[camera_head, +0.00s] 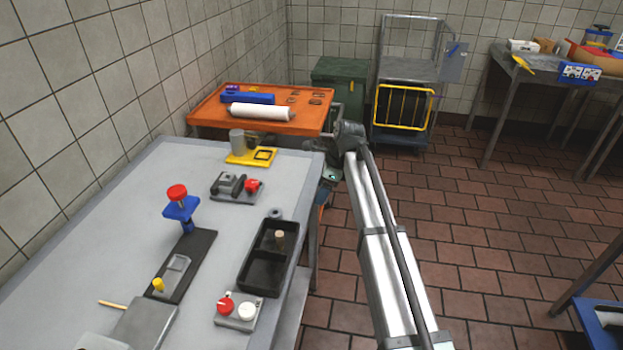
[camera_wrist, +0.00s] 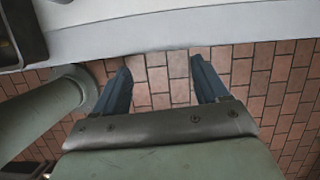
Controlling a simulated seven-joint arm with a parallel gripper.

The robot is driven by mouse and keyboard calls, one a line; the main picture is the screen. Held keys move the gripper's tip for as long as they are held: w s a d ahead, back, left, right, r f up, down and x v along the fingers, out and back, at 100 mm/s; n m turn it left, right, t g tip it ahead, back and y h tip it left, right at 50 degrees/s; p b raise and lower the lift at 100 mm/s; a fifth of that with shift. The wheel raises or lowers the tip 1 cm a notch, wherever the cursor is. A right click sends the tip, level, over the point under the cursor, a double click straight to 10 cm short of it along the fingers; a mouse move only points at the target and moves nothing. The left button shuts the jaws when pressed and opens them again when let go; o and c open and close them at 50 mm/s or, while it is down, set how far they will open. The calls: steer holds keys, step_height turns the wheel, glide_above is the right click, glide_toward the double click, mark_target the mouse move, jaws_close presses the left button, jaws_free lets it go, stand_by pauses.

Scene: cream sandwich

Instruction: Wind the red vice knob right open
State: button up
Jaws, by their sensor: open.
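A small dark grey vice (camera_head: 229,184) sits on a grey plate on the steel table, with a red knob (camera_head: 254,184) at its right end. How far its jaws stand apart is too small to tell. My gripper (camera_wrist: 160,82) is open and empty in the wrist view, its two blue fingers wide apart over the tiled floor. In the head view the end of my arm is beyond the table's right edge, to the right of the vice and apart from it. The vice is not in the wrist view.
The steel table (camera_head: 140,220) also holds a yellow plate (camera_head: 238,158) with a grey cylinder, a black tray (camera_head: 262,272), a blue press with a red top (camera_head: 177,192), and a panel with red and white knobs (camera_head: 238,323). An orange table (camera_head: 205,115) stands behind.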

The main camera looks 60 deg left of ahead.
steer(key=w+d+f, duration=0.7)
steer(key=d+f, duration=0.3)
steer(key=shift+w+f+n+h, duration=0.25)
steer(key=shift+f+n+h, duration=0.05)
steer(key=shift+f+n, duration=0.1)
stand_by(0.4)
